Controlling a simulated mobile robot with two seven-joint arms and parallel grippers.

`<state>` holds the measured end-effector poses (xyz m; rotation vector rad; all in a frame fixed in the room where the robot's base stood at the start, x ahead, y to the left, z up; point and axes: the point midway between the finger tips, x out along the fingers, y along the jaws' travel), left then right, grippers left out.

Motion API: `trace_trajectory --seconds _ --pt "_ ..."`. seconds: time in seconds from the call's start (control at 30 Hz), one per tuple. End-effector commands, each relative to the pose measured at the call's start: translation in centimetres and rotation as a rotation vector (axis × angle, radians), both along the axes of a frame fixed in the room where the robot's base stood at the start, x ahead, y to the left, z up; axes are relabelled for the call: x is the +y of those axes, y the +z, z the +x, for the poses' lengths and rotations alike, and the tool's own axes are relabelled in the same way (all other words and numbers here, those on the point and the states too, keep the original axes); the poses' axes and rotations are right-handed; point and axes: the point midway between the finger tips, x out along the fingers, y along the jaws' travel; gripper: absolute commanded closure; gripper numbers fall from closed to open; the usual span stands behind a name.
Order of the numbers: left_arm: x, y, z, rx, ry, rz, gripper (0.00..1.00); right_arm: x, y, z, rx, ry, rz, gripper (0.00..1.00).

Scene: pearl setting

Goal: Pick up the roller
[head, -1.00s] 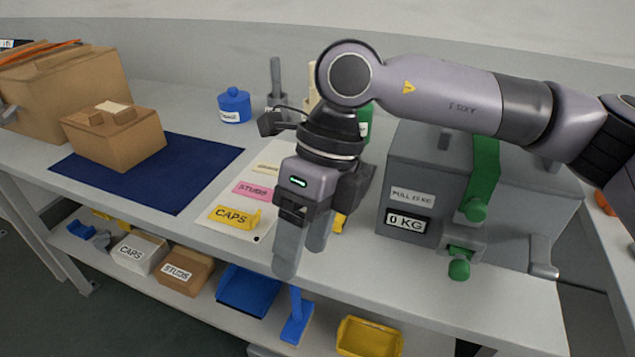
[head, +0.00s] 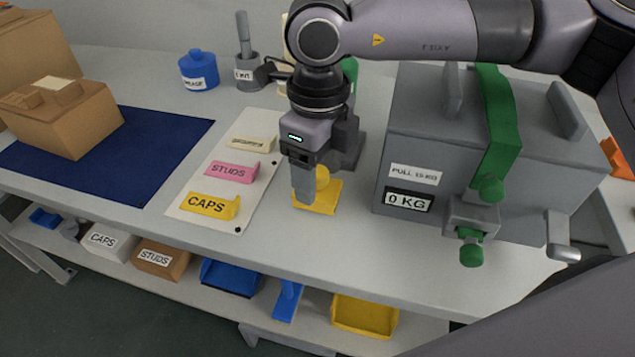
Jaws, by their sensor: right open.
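No thing in the head view is clearly labelled as the roller, and I cannot tell for sure which one it is. A small yellow piece (head: 318,202) with a rounded yellow part on top sits on the grey bench, partly hidden behind my right gripper (head: 306,186). My right gripper is open and points down at this piece. I cannot tell whether its fingers touch it. My left gripper is not in view.
A grey box (head: 410,150) marked 0 KG with green parts stands right of the gripper. A white card (head: 244,172) with labelled blocks lies to its left, beside a blue mat (head: 150,155). A blue pot (head: 198,76) stands behind. Bins line the lower shelf (head: 305,328).

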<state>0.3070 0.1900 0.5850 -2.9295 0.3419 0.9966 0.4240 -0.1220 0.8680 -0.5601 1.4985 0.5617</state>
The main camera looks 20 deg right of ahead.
Motion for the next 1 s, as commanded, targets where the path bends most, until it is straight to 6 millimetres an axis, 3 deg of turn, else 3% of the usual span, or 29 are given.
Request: trace_trajectory --seconds 0.23,0.27,0.43,0.77,1.0 --pt "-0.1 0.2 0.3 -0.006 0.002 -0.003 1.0 0.0 -0.3 0.0 -0.001 0.0 0.002 0.37" --pt "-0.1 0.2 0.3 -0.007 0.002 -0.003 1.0 0.0 -0.3 0.0 -0.001 0.0 0.002 0.44" --pt "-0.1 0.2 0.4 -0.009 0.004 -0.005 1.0 0.0 -0.2 0.0 -0.001 0.0 0.002 0.98" --pt "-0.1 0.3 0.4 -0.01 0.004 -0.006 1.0 0.0 0.0 0.0 -0.002 0.0 0.003 0.98" --pt "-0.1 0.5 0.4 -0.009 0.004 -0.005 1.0 0.1 2.2 0.1 -0.004 0.0 0.003 0.98"
